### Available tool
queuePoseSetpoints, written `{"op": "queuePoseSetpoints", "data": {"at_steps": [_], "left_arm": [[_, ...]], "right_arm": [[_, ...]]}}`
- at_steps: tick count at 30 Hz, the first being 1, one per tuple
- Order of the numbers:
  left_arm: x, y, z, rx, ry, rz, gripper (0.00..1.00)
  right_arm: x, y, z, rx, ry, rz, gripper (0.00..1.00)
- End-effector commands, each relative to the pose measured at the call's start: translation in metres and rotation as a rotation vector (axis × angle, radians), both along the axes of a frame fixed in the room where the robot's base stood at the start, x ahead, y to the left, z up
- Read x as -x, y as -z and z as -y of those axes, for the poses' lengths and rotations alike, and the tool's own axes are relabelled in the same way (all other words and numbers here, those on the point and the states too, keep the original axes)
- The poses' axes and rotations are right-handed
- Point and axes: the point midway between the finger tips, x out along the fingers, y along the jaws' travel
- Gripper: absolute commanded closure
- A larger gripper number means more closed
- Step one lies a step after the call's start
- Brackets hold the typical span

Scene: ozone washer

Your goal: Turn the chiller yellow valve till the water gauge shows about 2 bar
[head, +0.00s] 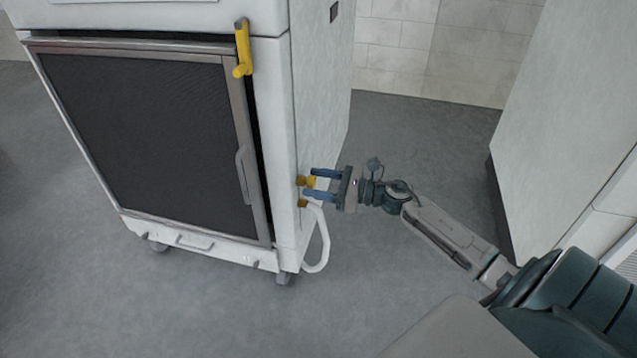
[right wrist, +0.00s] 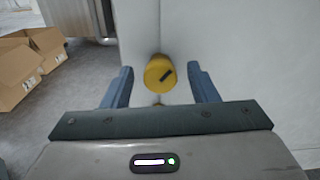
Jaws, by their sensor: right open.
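The chiller (head: 317,80) is a white cabinet with a dark mesh front panel. The yellow valve (head: 311,181) sticks out low on its right side. In the right wrist view it is a round yellow knob (right wrist: 158,72) with a short black mark on its face. My right gripper (head: 309,183) is open, with its blue fingers pointing at the chiller's side. In the right wrist view the knob lies between the open fingers (right wrist: 160,68), with a gap on each side. No water gauge can be made out. My left gripper is not in view.
A yellow lever handle (head: 243,50) sits at the chiller's upper front corner. A white hose (head: 322,245) curves below the valve, beside a brass fitting (head: 302,203). A tall white unit (head: 565,110) stands at the right. Cardboard boxes (right wrist: 18,75) show in the right wrist view.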

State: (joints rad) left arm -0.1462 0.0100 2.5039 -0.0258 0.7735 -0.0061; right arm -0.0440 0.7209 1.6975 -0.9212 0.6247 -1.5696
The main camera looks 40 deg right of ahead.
Motion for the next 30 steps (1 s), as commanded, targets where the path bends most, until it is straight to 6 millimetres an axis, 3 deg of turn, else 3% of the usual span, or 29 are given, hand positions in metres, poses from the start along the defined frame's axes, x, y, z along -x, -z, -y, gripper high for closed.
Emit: {"op": "queuePoseSetpoints", "data": {"at_steps": [1,7,20,30], "left_arm": [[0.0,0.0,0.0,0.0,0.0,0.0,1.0],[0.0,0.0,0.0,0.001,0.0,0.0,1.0],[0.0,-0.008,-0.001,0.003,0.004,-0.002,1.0],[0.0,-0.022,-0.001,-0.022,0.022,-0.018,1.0]], "right_arm": [[0.0,0.0,0.0,0.0,0.0,0.0,0.52],[0.0,0.0,0.0,0.0,0.0,0.0,0.91],[0.0,-0.002,0.0,-0.063,0.0,-0.054,0.91],[-0.001,-0.004,0.001,-0.272,0.0,-0.232,0.91]]}}
